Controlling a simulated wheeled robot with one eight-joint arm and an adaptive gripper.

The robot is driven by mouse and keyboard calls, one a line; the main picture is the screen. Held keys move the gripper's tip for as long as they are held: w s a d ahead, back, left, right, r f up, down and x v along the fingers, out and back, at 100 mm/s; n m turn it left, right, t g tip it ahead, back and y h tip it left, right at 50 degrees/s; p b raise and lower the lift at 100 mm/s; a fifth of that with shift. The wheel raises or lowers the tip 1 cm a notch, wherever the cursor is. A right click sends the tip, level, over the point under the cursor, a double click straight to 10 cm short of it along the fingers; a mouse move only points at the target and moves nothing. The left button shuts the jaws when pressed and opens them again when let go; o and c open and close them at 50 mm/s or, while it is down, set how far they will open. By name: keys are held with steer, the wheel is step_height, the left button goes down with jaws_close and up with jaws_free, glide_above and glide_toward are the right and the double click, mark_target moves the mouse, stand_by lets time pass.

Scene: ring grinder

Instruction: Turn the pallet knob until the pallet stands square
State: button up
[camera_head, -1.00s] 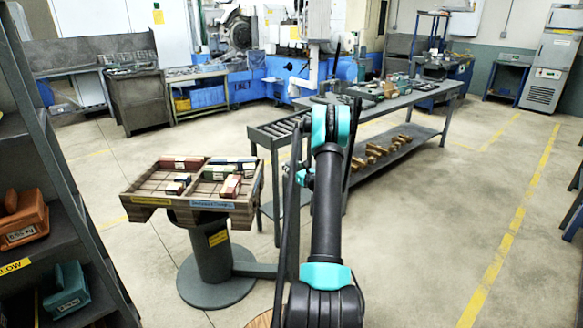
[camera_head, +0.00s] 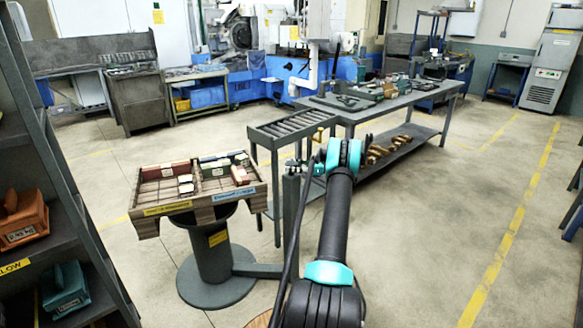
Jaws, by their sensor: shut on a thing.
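The pallet (camera_head: 150,199) is a wooden tray with several compartments and red, green and white blocks. It sits on a grey round-based pedestal (camera_head: 213,255). Its front edge slopes up to the right, with a yellow label and a blue label on it. A grey post (camera_head: 291,215) stands right of the pallet, joined to the pedestal by a low bar. My gripper (camera_head: 300,167) is at the top of this post, small and partly hidden by my arm. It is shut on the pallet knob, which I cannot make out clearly.
A roller conveyor (camera_head: 293,128) and a long workbench (camera_head: 405,98) stand behind the pallet. A shelf rack (camera_head: 52,170) with an orange box (camera_head: 24,222) and a teal box (camera_head: 66,290) stands at the left.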

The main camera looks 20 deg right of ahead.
mark_target(291, 163)
steer(key=shift+a+n+g+y, duration=0.1)
steer(key=shift+n+g+y, duration=0.5)
steer(key=shift+n+g, duration=0.85)
steer(key=shift+g, duration=0.55)
steer(key=o, duration=1.2)
steer(key=shift+c, duration=0.2)
step_height(291, 163, up, 10)
